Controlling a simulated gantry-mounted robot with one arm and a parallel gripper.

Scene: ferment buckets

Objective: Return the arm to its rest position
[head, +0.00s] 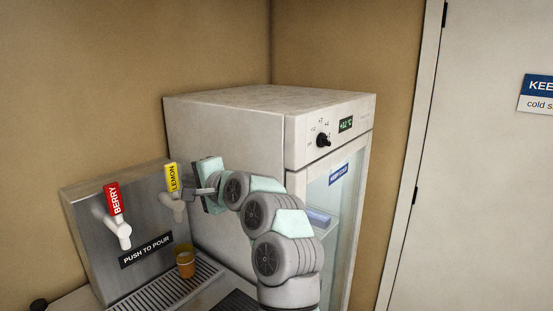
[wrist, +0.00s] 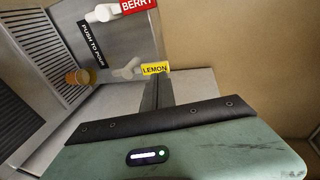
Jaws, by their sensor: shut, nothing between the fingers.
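My arm reaches from the lower middle of the head view toward the drink dispenser (head: 90,222). My gripper (head: 188,193) is shut with nothing between its fingers. It is close to the tap with the yellow LEMON handle (head: 172,178); I cannot tell whether it touches. In the wrist view my gripper (wrist: 158,85) points at the yellow LEMON label (wrist: 155,69), which shows just beyond the fingertips. An orange cup (head: 185,266) stands upright on the drip tray (head: 208,272) below the LEMON tap. The cup (wrist: 80,77) also shows at the left of the wrist view.
A red BERRY tap (head: 114,200) is left of the LEMON one. A tall fridge (head: 225,135) with a glass door and control knob stands close behind and right of my arm. A white door (head: 480,190) is at the far right. Free space lies above the dispenser.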

